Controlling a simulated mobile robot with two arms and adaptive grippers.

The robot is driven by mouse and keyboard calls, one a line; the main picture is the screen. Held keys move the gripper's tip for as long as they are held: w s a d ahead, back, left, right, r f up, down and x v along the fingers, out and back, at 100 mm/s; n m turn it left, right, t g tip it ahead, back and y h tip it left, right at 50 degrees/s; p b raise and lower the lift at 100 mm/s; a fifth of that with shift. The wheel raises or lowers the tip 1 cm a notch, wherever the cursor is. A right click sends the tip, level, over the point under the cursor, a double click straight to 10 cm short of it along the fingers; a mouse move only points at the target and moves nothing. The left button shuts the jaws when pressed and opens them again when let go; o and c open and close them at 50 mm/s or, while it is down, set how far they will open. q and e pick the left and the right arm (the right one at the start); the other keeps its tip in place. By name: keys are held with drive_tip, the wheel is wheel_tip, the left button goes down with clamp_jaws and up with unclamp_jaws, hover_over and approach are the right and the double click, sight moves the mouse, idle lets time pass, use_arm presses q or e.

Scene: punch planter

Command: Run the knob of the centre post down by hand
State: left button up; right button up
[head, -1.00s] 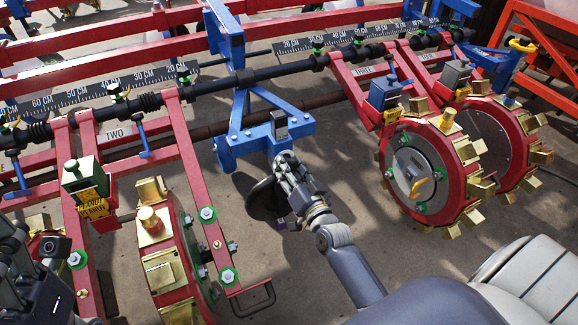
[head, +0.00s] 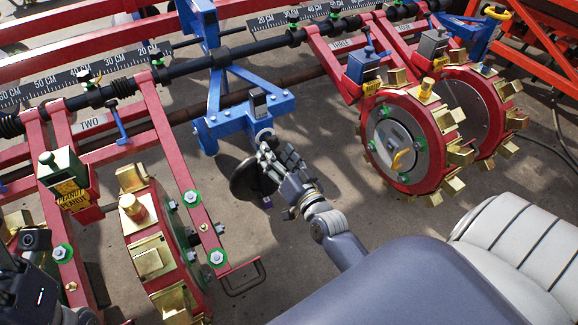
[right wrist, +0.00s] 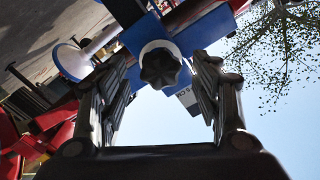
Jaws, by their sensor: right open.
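The centre post is a blue frame (head: 245,118) with a small dark box on top, in the middle of the head view. My right gripper (head: 267,150) is just below and in front of it, and a pale ring shows between them. In the right wrist view, looking up, the black lobed knob (right wrist: 160,67) sits under a pale collar on blue metal. It is framed between the two spread fingers of my right gripper (right wrist: 163,95), with clear gaps at both sides. In the head view the knob is hidden or too small to tell. My left gripper (head: 12,262) is partly cut off at the left edge.
A dark disc (head: 246,180) lies behind my right gripper. A red and gold punch wheel (head: 145,240) is at left, and two more (head: 408,140) are at right. A white seat (head: 510,235) stands at lower right. Bare floor shows between the wheels.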

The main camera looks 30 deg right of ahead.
drive_tip(key=s, duration=0.8)
drive_tip(key=shift+a, duration=0.2)
drive_tip(key=shift+s, duration=0.1)
